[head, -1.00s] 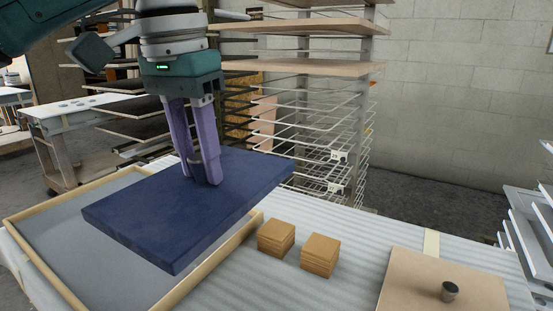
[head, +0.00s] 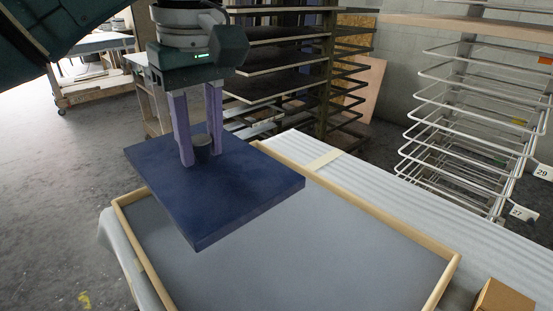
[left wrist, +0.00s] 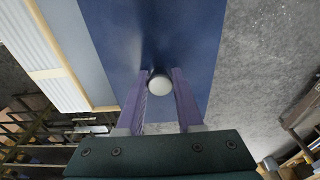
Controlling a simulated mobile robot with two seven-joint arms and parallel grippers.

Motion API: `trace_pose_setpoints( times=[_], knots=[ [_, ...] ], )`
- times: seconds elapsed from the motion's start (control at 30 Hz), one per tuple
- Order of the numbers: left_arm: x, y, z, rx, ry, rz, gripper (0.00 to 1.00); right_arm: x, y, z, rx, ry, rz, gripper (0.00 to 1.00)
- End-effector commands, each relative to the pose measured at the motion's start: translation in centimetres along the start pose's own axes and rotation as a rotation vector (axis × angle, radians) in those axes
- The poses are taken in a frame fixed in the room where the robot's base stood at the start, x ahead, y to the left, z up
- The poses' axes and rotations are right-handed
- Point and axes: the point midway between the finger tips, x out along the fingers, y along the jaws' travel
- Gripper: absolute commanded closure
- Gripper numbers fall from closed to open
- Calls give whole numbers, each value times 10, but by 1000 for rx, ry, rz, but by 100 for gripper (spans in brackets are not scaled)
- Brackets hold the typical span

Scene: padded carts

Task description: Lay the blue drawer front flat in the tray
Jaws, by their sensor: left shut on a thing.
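The blue drawer front (head: 225,200) is a flat dark-blue panel, held roughly level above the tray's far left corner. It also fills the middle of the left wrist view (left wrist: 190,40). My left gripper (head: 201,155) has its purple fingers shut on the round grey knob (head: 203,146) on the panel's top face; the knob shows between the fingers in the left wrist view (left wrist: 159,84). The tray (head: 385,216) has a light wooden rim and a grey floor. The panel overhangs its left side and hides part of the rim. My right gripper is out of view.
The tray stands on a cart with a padded, ribbed white top (head: 480,240). A wire rack (head: 470,120) and shelves (head: 290,60) stand behind. The tray floor in view is bare.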

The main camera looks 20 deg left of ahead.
Motion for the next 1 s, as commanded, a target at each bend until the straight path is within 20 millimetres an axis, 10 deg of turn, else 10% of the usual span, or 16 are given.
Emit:
trace_pose_setpoints(
  times=[0.2,0.5,1.0],
  knots=[
    [66,0,10,-7,-5,-2,100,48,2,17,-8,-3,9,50],
    [135,-1,17,-4,0,-4,100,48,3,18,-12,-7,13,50],
    [194,0,24,-4,1,-1,100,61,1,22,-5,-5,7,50]
  ],
)
